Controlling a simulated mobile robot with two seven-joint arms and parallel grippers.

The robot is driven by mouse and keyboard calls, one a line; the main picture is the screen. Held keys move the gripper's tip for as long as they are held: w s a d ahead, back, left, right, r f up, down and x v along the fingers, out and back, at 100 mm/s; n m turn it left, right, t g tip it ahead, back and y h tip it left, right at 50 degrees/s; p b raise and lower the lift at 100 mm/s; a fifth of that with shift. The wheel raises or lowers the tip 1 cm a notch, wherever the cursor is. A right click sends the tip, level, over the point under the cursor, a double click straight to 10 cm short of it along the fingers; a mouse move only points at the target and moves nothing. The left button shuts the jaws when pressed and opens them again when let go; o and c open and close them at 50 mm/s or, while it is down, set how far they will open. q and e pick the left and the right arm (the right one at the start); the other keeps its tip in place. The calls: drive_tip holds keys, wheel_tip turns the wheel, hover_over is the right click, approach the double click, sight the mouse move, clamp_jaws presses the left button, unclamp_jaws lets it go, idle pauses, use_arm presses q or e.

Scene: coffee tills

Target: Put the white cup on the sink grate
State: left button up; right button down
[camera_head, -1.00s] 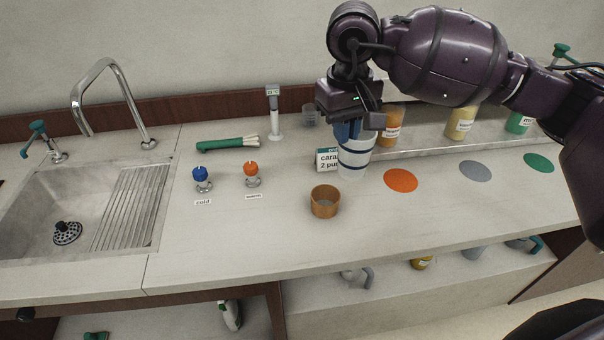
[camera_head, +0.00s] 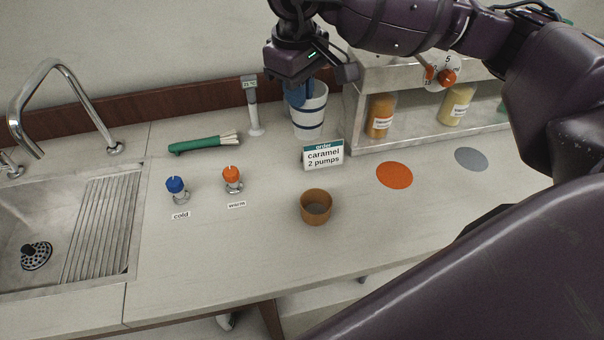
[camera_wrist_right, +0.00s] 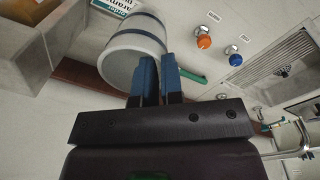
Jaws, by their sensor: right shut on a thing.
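The white cup (camera_head: 309,112) with dark blue bands is in my right gripper (camera_head: 299,97), at the back of the counter behind the order card. The gripper's blue fingers are shut on its rim or wall. In the right wrist view the cup (camera_wrist_right: 136,42) sits at the fingertips (camera_wrist_right: 159,65). I cannot tell whether its base is clear of the counter. The sink grate (camera_head: 101,230), a ribbed panel, is bare at the sink's right side, well left of the cup. It also shows in the right wrist view (camera_wrist_right: 277,60). My left gripper is not in view.
A brown bowl (camera_head: 316,208) and order card (camera_head: 323,154) stand in front. A syrup shelf (camera_head: 420,130) is right; the tap (camera_head: 60,80) rises left.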

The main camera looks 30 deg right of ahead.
wheel_tip(320, 180, down, 18)
idle(0.6)
drive_tip(key=shift+w, duration=0.1)
drive_tip(key=c, duration=1.3)
unclamp_jaws()
drive_tip(key=shift+o, duration=0.2)
